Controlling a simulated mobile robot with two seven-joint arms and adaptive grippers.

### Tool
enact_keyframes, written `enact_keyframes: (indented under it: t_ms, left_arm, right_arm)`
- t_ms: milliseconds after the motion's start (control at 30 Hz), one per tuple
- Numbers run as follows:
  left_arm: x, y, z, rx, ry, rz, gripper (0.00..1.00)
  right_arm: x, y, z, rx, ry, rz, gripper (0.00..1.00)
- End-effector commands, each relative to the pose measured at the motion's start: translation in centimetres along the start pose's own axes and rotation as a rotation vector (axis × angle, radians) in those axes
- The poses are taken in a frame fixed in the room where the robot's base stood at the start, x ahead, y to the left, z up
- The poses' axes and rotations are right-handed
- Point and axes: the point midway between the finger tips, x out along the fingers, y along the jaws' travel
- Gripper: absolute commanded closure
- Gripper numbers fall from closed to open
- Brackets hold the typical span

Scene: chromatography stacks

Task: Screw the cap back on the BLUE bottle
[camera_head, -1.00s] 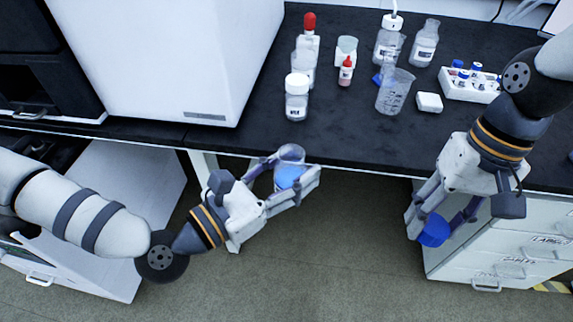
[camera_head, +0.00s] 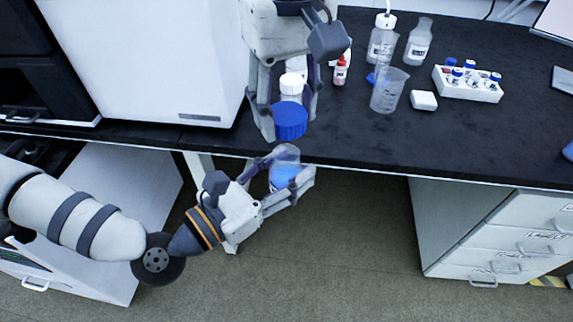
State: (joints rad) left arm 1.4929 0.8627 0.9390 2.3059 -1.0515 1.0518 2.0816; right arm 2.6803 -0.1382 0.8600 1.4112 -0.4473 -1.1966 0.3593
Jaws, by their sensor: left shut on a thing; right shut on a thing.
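The blue bottle (camera_head: 284,172), clear with blue liquid inside, is held in front of the bench edge. My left gripper (camera_head: 290,180) is shut on it, with fingers on both sides, and the bottle looks roughly upright with its open mouth upward. The blue cap (camera_head: 290,121) is in my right gripper (camera_head: 289,125), which points down and is shut on it. The cap shows just above the bottle mouth in the picture, with a small gap between them. Exact alignment in depth cannot be told.
On the black bench (camera_head: 480,140) stand a white-capped bottle (camera_head: 292,85) behind my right gripper, a red-capped dropper bottle (camera_head: 340,70), a beaker (camera_head: 388,92), a small white box (camera_head: 424,100) and a vial rack (camera_head: 468,84). A large white instrument (camera_head: 150,60) stands left.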

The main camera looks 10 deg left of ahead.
Motion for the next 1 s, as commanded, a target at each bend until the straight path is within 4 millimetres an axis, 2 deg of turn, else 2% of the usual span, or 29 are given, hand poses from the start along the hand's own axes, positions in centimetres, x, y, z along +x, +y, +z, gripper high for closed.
enact_keyframes:
  t_ms: [367, 800, 1000]
  left_arm:
    - [0.0, 0.0, 0.1, 0.0, -0.001, 0.0, 1.0]
    - [0.0, 0.0, 0.1, 0.0, -0.001, 0.0, 1.0]
    - [0.0, 0.0, 0.1, 0.0, -0.001, 0.0, 1.0]
  right_arm:
    - [0.1, -0.1, 0.0, -0.001, 0.0, 0.0, 0.79]
    - [3.8, -0.1, 0.0, -0.001, -0.001, -0.001, 0.79]
    - [4.0, 0.0, 0.0, -0.001, 0.001, 0.0, 0.79]
